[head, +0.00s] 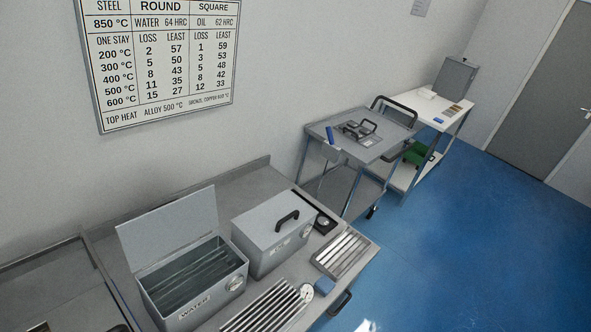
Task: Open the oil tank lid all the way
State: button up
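The closed grey metal tank with a black handle on its lid, which I take for the oil tank (262,262), stands on the grey bench; the label on its front is too small to read surely. Its lid (262,224) lies flat and shut, with the black handle (287,220) on top toward the right. A round dial (306,231) sits on its front right. Left of it, the tank labelled WATER (190,309) stands with its lid (170,228) raised upright at the back. My gripper is not in view.
A grey cart (345,130) and a white table (440,104) stand along the wall behind. Blue floor (470,235) is clear at the right.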

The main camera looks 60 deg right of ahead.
aim_at(267, 223)
jog(key=z, duration=1.55)
jog(key=k, duration=0.5)
jog(key=z, duration=0.05)
jog(key=i, duration=1.7)
jog(key=u, duration=0.55)
